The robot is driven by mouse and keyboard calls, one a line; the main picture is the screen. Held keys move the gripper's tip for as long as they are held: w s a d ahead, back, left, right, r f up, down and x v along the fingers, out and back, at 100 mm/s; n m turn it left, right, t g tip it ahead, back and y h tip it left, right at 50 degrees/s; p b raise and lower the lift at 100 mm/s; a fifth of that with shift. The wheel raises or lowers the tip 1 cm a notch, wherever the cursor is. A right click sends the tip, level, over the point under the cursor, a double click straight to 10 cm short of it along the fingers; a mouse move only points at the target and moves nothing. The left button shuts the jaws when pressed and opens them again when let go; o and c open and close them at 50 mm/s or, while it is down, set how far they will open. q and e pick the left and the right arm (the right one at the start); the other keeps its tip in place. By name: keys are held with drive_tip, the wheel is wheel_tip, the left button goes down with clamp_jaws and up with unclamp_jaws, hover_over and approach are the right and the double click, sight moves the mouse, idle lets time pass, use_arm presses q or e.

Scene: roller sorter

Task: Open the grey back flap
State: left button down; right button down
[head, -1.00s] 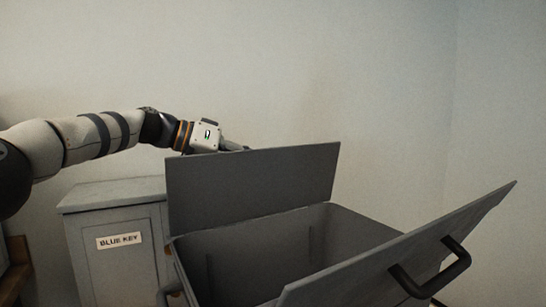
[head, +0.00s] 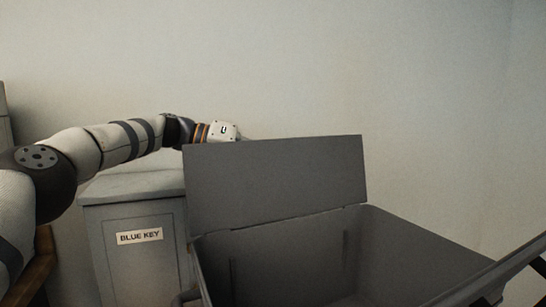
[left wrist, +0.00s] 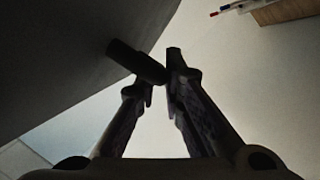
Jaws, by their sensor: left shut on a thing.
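The grey back flap (head: 275,185) stands up roughly upright along the far edge of an open grey bin (head: 290,260) in the head view. In the left wrist view its broad dark face (left wrist: 75,50) fills the upper left. My left arm reaches behind the flap, and the flap hides the gripper in the head view. In the left wrist view my left gripper (left wrist: 158,78) is shut on a short dark handle bar (left wrist: 138,62) beside the flap. My right gripper is in neither view.
A grey cabinet labelled BLUE KEY (head: 140,236) stands left of the bin. A second raised grey flap (head: 497,272) rises at the bin's right front, cut off by the frame. A plain wall is behind. Small pens (left wrist: 228,8) lie at the wrist view's top right.

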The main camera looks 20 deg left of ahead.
sight(217, 144)
use_arm(q)
drive_tip(key=shift+d+f, duration=0.15)
drive_tip(key=shift+f, duration=0.25)
drive_tip(key=c, duration=2)
unclamp_jaws()
drive_tip(key=shift+s, duration=0.1)
drive_tip(key=shift+o, duration=0.2)
drive_tip(key=shift+r, duration=0.15)
drive_tip(key=shift+a+r, duration=0.2)
drive_tip(key=shift+a, duration=0.1)
drive_tip(key=v, duration=1.1)
drive_tip(key=shift+s+a, duration=0.1)
drive_tip(key=shift+a, duration=0.05)
drive_tip(key=shift+c, duration=0.5)
